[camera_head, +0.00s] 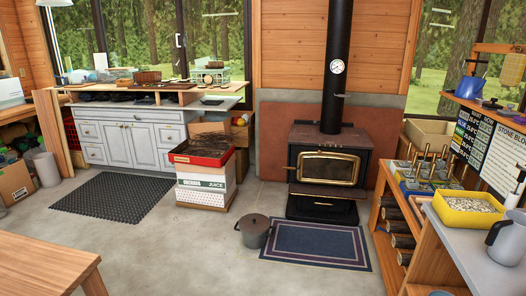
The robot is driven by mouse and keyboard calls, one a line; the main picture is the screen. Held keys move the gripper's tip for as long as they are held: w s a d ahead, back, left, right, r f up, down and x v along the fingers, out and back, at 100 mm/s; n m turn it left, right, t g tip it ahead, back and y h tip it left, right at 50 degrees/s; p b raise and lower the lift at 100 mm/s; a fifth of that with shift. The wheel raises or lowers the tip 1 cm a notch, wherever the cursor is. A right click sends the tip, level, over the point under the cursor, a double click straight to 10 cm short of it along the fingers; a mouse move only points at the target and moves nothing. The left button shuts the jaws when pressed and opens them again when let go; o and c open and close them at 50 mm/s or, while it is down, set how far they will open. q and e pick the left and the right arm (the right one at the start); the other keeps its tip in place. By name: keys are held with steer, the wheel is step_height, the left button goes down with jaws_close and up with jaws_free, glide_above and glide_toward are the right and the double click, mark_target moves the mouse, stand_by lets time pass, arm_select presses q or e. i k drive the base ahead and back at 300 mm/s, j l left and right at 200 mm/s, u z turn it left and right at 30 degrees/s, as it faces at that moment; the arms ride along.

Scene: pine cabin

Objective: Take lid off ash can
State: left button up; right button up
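A small dark grey ash can (254,231) stands on the concrete floor, left of the stove mat. Its lid (254,219) sits on top of it, with a small knob in the middle. A handle shows at the can's left side. Neither my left gripper nor my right gripper is in view.
A black wood stove (327,165) stands behind a dark blue mat (315,244). A box stack (206,190) with a red tray (203,151) stands behind the can. A wooden table (45,265) is at the front left, a workbench (430,245) at the right. The floor in front of the can is clear.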

mark_target(252, 225)
steer(key=i+z, duration=0.2)
steer(key=i, duration=1.8)
